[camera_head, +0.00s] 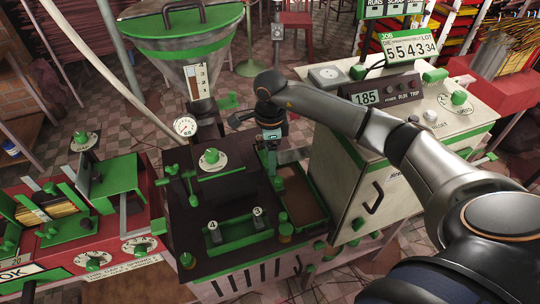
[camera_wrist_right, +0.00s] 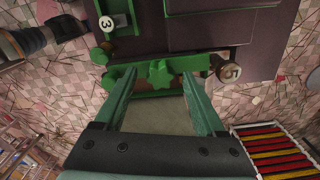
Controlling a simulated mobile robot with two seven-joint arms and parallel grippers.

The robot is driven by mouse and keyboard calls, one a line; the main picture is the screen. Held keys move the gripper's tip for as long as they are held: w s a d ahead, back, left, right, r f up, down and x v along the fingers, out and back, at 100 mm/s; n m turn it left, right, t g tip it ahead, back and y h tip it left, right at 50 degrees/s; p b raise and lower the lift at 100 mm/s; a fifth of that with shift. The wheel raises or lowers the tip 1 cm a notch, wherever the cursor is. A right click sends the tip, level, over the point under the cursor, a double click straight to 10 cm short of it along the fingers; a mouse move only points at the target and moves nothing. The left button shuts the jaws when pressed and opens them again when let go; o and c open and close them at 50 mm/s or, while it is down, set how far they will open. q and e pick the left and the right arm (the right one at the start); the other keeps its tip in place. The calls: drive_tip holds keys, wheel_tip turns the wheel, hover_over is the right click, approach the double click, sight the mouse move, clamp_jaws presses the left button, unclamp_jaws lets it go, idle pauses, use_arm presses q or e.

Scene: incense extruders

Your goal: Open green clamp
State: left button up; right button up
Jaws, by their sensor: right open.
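A green clamp with a star-shaped knob (camera_wrist_right: 160,73) sits on a green bar at the edge of the dark machine top, in the middle of the right wrist view. My right gripper (camera_wrist_right: 158,82) is open, with one green finger on each side of the knob. The fingertips are close to the bar; I cannot tell whether they touch it. In the head view my right gripper (camera_head: 271,160) points down over the right part of the dark machine (camera_head: 190,240), and its fingers partly hide the clamp area. My left gripper is not in view.
A cream cabinet (camera_head: 340,190) with a dark handle stands right of my gripper. A steel funnel with a green lid (camera_head: 185,30) stands behind. A red unit with dials (camera_head: 100,235) is at left.

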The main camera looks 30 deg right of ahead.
drive_tip(key=shift+f, duration=0.3)
clamp_jaws()
idle(0.5)
idle(0.8)
